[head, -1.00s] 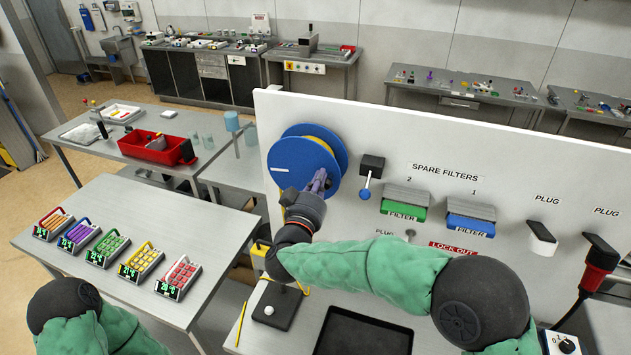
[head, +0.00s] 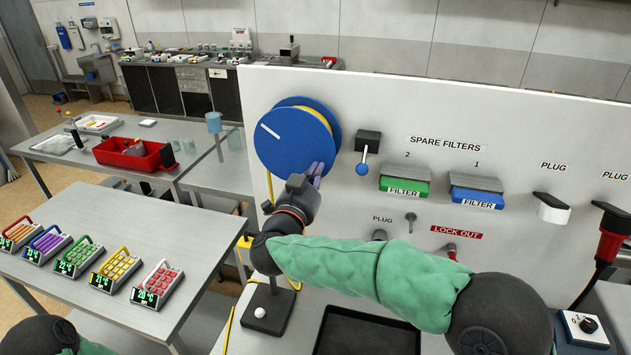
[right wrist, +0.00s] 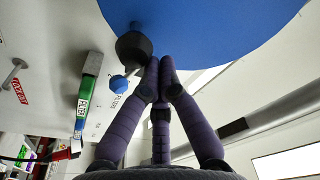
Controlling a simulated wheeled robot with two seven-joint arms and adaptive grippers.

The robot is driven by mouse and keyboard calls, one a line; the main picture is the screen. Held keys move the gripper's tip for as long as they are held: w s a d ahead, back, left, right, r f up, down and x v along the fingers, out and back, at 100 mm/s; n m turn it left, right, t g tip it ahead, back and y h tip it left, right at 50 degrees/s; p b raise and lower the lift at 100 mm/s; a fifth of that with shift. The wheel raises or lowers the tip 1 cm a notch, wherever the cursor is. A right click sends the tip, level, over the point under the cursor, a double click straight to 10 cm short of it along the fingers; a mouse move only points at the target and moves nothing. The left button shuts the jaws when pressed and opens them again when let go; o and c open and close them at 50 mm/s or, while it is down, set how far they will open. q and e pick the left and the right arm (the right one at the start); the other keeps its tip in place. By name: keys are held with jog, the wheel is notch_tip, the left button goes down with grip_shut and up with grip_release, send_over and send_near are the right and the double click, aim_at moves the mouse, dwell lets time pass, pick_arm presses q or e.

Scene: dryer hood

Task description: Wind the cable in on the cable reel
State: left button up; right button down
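The cable reel (head: 285,140) is a big blue disc on the white panel. A white mark sits on the left of its face, and a band of yellow cable (head: 312,112) shows behind the front disc. My right gripper (head: 316,171) is at the lower right of the reel's face. In the right wrist view its purple fingers (right wrist: 160,70) are together at the tips, with nothing clearly between them. A dark knob (right wrist: 133,46) stands out from the blue disc right beside the fingertips; I cannot tell whether they touch. My left gripper is out of view.
A black-boxed lever with a blue ball (head: 362,168) is close right of the reel. Green (head: 404,186) and blue (head: 476,197) filters are farther right. A black tray (head: 368,335) lies below. A table with several keypad devices (head: 118,268) is at left.

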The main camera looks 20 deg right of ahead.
notch_tip(320, 180, down, 5)
jog(key=w+a+m+g+b, duration=0.1)
jog(key=w+a+m+b, duration=0.15)
jog(key=m+b, duration=0.65)
jog(key=m+g+y+b, duration=0.1)
jog(key=m+b, duration=0.6)
jog(key=m, duration=0.6)
send_near(281, 171)
jog(key=shift+x, duration=2.1)
jog(key=shift+r, duration=0.15)
